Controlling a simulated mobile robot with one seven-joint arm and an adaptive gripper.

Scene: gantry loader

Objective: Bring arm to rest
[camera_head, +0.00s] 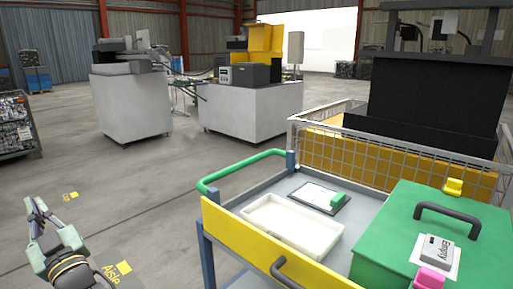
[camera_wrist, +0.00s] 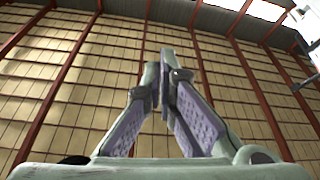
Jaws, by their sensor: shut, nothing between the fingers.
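My gripper (camera_head: 33,208) is at the lower left of the head view, raised over the open floor and well to the left of the cart. Its fingers point up. In the wrist view my gripper (camera_wrist: 160,75) has its two fingertips together, with nothing held between them.
A cart (camera_head: 240,231) with a green rail carries a white tray (camera_head: 258,218), a clipboard (camera_head: 315,194) and a green lidded box (camera_head: 400,215). A wire fence (camera_head: 390,155) stands behind. Grey machine cabinets (camera_head: 130,105) stand farther back. Floor between is clear.

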